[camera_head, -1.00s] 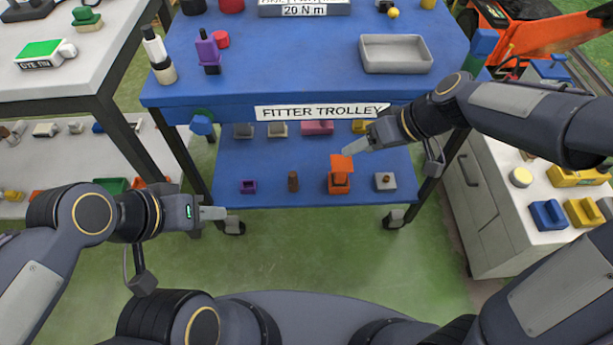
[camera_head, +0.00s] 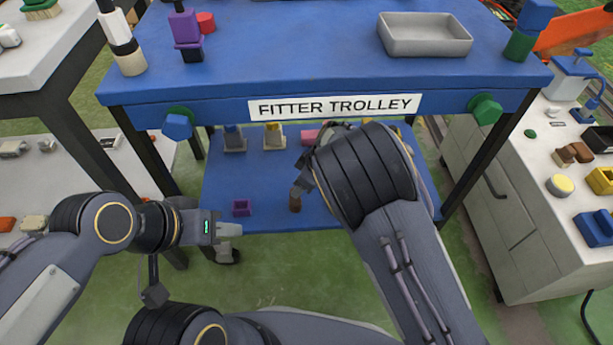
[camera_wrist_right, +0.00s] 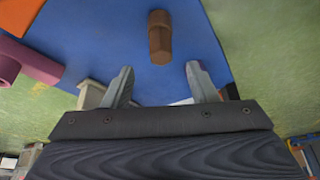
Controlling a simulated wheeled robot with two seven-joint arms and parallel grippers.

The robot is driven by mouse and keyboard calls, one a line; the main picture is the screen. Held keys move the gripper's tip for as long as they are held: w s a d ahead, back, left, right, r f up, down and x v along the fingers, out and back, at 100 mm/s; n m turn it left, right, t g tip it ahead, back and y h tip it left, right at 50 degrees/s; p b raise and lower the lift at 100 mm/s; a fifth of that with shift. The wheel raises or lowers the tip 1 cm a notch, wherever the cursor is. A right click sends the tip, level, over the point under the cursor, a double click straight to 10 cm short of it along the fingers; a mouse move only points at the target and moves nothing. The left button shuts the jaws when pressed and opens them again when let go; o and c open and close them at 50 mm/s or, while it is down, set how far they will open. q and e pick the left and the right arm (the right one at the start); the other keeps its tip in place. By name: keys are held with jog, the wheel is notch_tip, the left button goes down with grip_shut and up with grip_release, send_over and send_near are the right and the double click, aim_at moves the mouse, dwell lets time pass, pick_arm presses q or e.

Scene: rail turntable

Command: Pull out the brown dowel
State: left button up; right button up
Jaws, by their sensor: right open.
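The brown dowel (camera_head: 295,203) stands on the blue lower shelf (camera_head: 268,218) of the trolley, with its upper part overlapped by my right wrist in the head view. In the right wrist view the dowel (camera_wrist_right: 160,37) lies ahead of my right gripper (camera_wrist_right: 160,72). That gripper is open and empty, its two fingers apart, with the dowel beyond the gap between them and not touched. In the head view my right wrist hides its fingers. My left gripper (camera_head: 231,229) hangs empty in front of the shelf at the left; its fingers are seen side-on.
A small purple holder (camera_head: 241,208) stands left of the dowel. Grey and yellow blocks (camera_head: 274,136) stand at the shelf's back. The trolley top's front edge, with the sign (camera_head: 333,106), overhangs the shelf. A white cabinet (camera_head: 520,215) stands at the right.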

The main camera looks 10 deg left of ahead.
jog(key=b+x, duration=0.2)
jog(key=x, duration=0.5)
jog(key=shift+s+f, duration=0.1)
grip_shut()
dwell(0.5)
jog(key=shift+r, duration=0.65)
jog(key=shift+r+p, duration=1.8)
jog(key=shift+r, duration=1.35)
